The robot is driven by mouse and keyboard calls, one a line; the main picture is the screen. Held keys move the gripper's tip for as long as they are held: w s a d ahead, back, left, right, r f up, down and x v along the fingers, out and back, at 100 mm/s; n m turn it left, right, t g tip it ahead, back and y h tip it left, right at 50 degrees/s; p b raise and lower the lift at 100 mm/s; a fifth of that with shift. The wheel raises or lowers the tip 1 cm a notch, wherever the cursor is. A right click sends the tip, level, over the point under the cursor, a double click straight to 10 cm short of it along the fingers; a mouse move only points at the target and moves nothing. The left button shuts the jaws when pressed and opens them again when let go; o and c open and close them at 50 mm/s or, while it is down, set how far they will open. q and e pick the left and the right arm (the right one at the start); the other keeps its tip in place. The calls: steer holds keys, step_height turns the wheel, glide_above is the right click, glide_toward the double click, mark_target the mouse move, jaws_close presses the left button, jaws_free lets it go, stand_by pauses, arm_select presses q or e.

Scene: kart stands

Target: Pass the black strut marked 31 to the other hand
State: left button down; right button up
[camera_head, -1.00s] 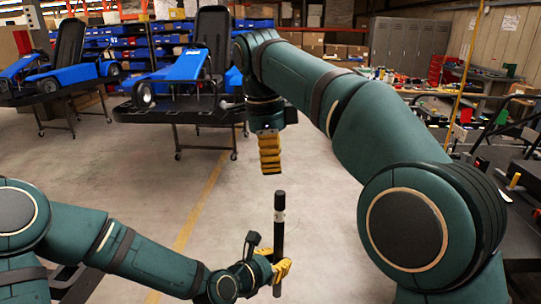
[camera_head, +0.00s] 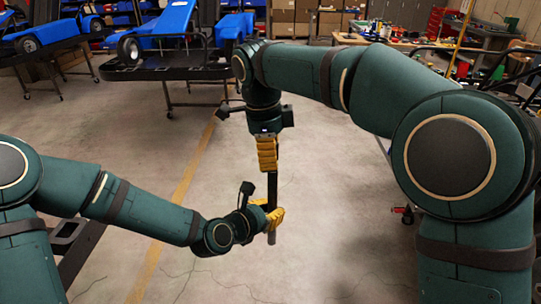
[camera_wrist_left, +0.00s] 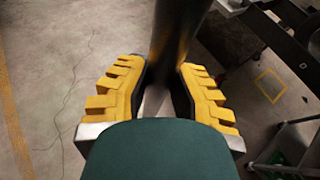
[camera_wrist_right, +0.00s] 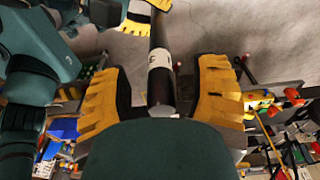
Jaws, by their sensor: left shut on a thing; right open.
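The black strut (camera_head: 272,189) stands upright in the head view. My left gripper (camera_head: 272,216) is shut on its lower part, and its yellow fingers also close on the strut in the left wrist view (camera_wrist_left: 160,85). My right gripper (camera_head: 266,155) is above, pointing down, with its fingers at the strut's upper end. In the right wrist view the strut (camera_wrist_right: 161,80) lies between the open yellow fingers of the right gripper (camera_wrist_right: 162,92), with gaps at both sides. A white label band (camera_wrist_right: 159,58) shows on it; I cannot read the number.
Blue karts (camera_head: 165,30) rest on black wheeled stands (camera_head: 165,69) at the back left. Cluttered workbenches stand at the back right. The concrete floor around the grippers is clear, with a yellow line (camera_head: 180,210) on it.

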steer(key=shift+f, duration=0.45)
jaws_close()
arm_select(q)
steer(key=c, duration=0.9)
jaws_free()
steer(key=shift+o, duration=0.2)
